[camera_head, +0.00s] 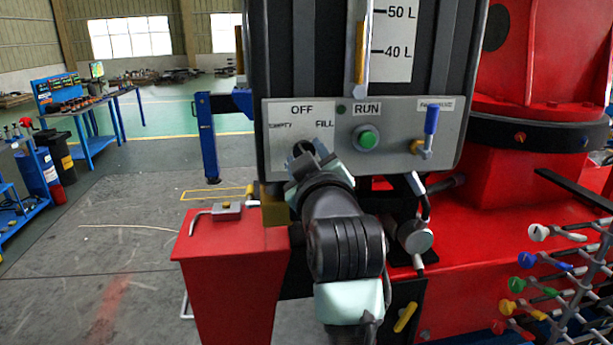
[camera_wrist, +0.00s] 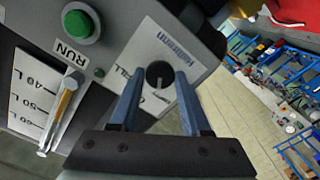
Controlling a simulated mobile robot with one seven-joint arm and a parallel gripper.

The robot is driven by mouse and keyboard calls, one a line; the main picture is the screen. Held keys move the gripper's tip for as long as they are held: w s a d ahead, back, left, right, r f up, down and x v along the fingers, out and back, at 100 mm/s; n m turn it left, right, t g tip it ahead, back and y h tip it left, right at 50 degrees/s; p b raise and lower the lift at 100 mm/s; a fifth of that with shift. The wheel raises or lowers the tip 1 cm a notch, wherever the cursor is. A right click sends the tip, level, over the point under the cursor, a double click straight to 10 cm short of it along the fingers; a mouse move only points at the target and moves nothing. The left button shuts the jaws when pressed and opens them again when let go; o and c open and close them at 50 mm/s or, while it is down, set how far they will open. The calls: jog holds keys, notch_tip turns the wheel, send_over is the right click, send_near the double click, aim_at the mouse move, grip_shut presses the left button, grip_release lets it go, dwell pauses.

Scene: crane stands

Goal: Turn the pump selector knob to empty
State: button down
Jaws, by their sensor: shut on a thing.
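The pump selector knob (camera_wrist: 159,74) is a round black knob on a white label plate, between my gripper's two blue fingers (camera_wrist: 157,77) in the wrist view. My gripper (camera_head: 304,157) reaches the panel from below in the head view and is shut on the knob. The label plate (camera_head: 277,112) reads OFF at the top, EMPTY at the left and FILL at the right. A small light mark shows on the knob, but I cannot tell clearly which label it faces. The fingers hide part of the plate and of the knob.
Right of the knob are a green RUN button (camera_head: 366,138) and a blue-handled lever (camera_head: 431,122). A level gauge (camera_head: 391,40) stands above. A red cabinet (camera_head: 230,275) with a small metal latch on top is at lower left. Coloured valve handles (camera_head: 538,233) stick out at lower right.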

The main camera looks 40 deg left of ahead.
jog(key=shift+f+n+b, duration=0.1)
jog(key=shift+n+b, duration=0.85)
jog(key=shift+n, duration=0.15)
jog(key=shift+c, duration=1.9)
grip_release()
jog(key=b+v, duration=0.4)
jog(key=v, duration=0.9)
